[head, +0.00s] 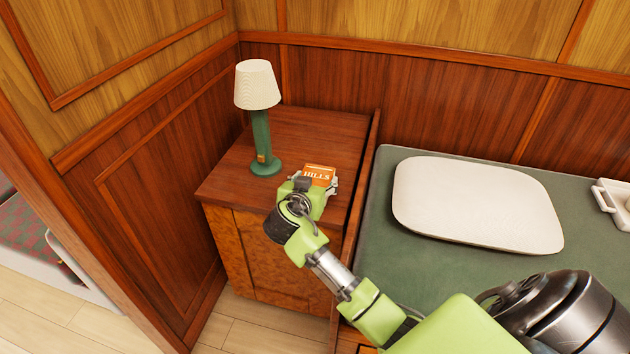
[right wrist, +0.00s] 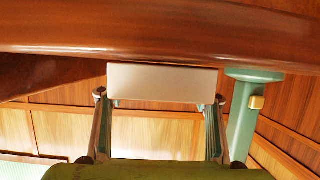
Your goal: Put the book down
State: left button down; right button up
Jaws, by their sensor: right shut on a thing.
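The book (head: 320,174) is orange with "HILLS" in white on its cover. It is over the front right part of the wooden cabinet top (head: 318,125). My right gripper (head: 315,184) is shut on it, one finger at each side. In the right wrist view, which looks upside down, the book's pale edge (right wrist: 162,82) shows between the two fingers (right wrist: 160,100), close to the cabinet top (right wrist: 150,35). I cannot tell whether the book touches the wood. My left gripper is not in view.
A lamp (head: 262,140) with a green stem and white shade stands on the cabinet, left of the book; its stem (right wrist: 243,120) also shows in the right wrist view. The cabinet top behind the book is clear. A green bed (head: 400,270) with a white pillow (head: 475,203) lies to the right.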

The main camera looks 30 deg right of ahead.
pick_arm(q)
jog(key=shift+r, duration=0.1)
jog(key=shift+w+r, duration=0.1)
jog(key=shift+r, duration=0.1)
pick_arm(e)
jog(key=shift+f, duration=0.1)
jog(key=o, duration=1.3)
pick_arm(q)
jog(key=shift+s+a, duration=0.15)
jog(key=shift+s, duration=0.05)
pick_arm(e)
jog(key=shift+s+a, duration=0.1)
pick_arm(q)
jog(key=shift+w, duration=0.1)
pick_arm(e)
jog(key=v, duration=1.1)
jog(key=shift+s+a+r, duration=0.2)
jog(key=shift+a+r, duration=0.05)
jog(key=shift+r, duration=0.05)
grip_shut()
